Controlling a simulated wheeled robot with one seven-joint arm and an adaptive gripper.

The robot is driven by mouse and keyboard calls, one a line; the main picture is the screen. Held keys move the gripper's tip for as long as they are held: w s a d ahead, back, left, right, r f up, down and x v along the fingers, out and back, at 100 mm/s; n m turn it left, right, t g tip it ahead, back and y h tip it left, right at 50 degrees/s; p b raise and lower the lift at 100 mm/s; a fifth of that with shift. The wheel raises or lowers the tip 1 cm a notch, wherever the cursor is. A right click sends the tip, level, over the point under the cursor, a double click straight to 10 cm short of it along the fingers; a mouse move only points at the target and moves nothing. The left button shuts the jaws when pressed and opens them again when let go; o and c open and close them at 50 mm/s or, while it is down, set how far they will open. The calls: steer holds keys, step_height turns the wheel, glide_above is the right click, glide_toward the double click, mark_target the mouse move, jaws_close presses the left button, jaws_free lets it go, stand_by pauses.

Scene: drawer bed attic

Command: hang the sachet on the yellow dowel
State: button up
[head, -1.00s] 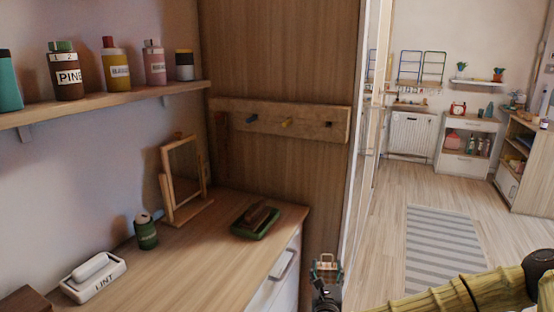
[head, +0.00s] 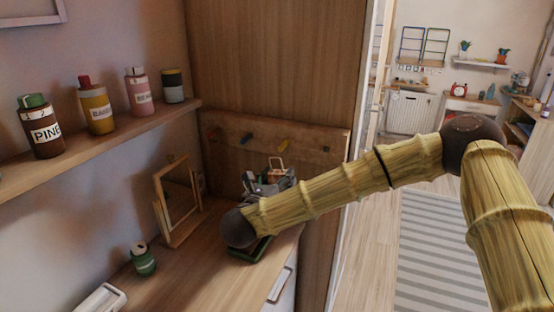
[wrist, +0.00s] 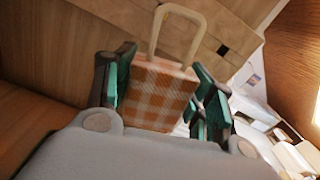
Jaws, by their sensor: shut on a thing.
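My gripper (head: 270,180) is shut on the sachet (wrist: 160,92), an orange-and-white checked pouch with a stiff cream loop (wrist: 178,14) at its top. The sachet stands upright between the teal-padded fingers in the wrist view, loop clear of them. In the head view only a small part of the sachet (head: 275,174) shows above my gripper, with the loop (head: 277,162) up. The yellow dowel (head: 283,143) sticks out of the wooden rail on the back panel. In the picture it is just above the loop; they appear apart, but the depth between them is unclear.
A blue peg (head: 246,138) is left of the yellow one and a dark peg (head: 326,150) right. A standing frame (head: 178,200) and a green tin (head: 143,260) are on the counter. A bottle shelf (head: 100,150) is at left.

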steer(key=shift+w+a+r, duration=0.2)
steer(key=shift+a+r, duration=0.05)
steer(key=shift+r, duration=0.35)
steer(key=shift+f+p+x, duration=0.1)
steer(key=shift+p+x, duration=0.7)
steer(key=shift+x, duration=1)
steer(key=shift+f+p+x, duration=0.15)
steer(key=shift+p+x, duration=0.6)
steer(key=shift+x, duration=1)
steer(key=shift+w+d, duration=0.3)
steer(key=shift+w, duration=0.2)
steer(key=c, duration=0.4)
steer(key=shift+w+f, duration=0.1)
steer(key=shift+f, duration=0.15)
steer(key=shift+c, duration=0.2)
steer(key=shift+w+d+f+b, duration=0.3)
steer(key=shift+w+b, duration=0.2)
steer(key=shift+b, duration=0.65)
